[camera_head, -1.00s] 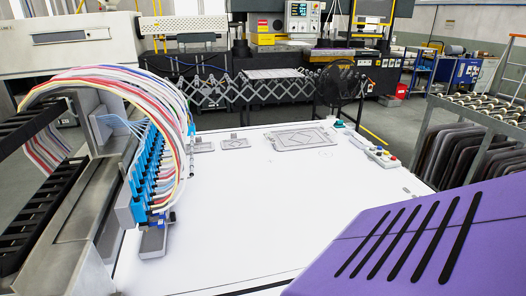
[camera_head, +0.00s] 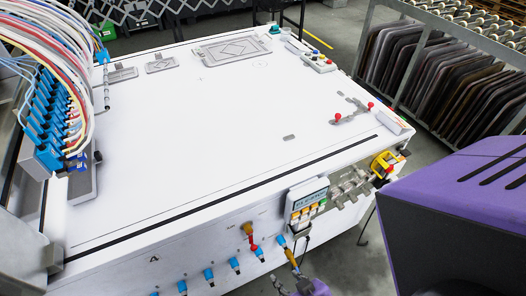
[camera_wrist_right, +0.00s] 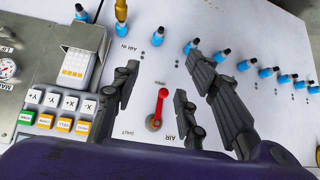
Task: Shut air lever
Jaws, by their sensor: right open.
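The red air lever (camera_head: 253,242) is on the white front panel of the table. In the right wrist view the red lever (camera_wrist_right: 162,104) points up the picture from its round pivot, with a "SHUT" label to the left of it and "AIR" below. My right gripper (camera_wrist_right: 160,78) is open and empty. Its dark fingers show on both sides of the lever, which appears in the gap; depth and contact cannot be told. My left gripper is not in view.
Blue fittings (camera_head: 208,275) line the panel below the lever. A brass fitting (camera_wrist_right: 121,12) sits by "AIR IN". A button pendant (camera_head: 306,203) and a valve manifold (camera_head: 352,187) are to the right. The white tabletop (camera_head: 210,130) is mostly clear. A hose-fed nozzle block (camera_head: 42,118) is at left.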

